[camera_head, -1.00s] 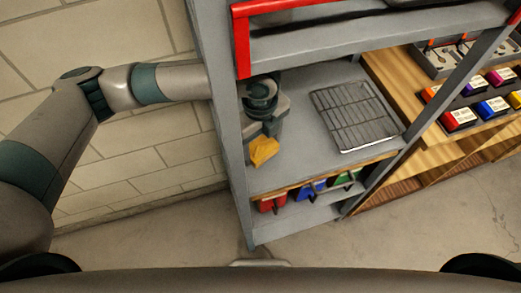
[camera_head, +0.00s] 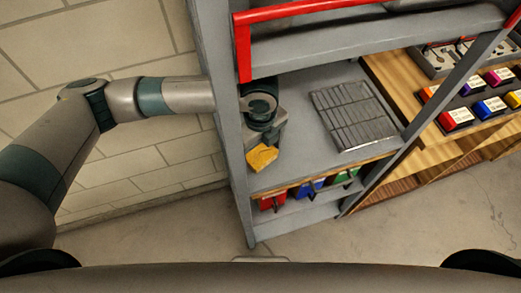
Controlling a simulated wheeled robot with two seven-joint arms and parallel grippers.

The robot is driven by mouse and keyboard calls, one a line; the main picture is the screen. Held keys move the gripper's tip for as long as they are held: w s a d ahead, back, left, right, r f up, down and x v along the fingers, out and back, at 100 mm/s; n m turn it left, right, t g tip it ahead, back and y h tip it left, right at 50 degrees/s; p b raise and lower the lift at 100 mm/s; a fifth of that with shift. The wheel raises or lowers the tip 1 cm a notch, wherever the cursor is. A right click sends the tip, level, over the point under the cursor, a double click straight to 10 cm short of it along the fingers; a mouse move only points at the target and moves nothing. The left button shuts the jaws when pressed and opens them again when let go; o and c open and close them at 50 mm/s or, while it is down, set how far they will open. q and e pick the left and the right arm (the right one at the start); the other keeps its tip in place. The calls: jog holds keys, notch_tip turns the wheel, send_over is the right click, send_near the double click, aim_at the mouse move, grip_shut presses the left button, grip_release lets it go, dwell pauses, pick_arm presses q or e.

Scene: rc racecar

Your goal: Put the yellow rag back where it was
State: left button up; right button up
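The yellow rag (camera_head: 262,157) is on the grey shelf (camera_head: 310,150) near its left front, beside the left post. My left arm comes in from the left and passes behind the post. My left gripper (camera_head: 264,140) points down, right at the rag's upper edge. Its dark wrist covers the view of the fingers, so I cannot tell whether they are open or shut, or whether they grip the rag. My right gripper is not in view.
A red bar (camera_head: 300,11) and an upper shelf are above. Red, blue and green items (camera_head: 310,190) are below. A wooden bench (camera_head: 425,110) stands right.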

aim_at(260, 153)
pick_arm(q)
jog(key=shift+r, duration=0.1)
notch_tip(260, 153, up, 6)
jog(key=shift+r+b, duration=0.2)
jog(key=shift+b, duration=0.6)
jog(key=shift+r, duration=0.6)
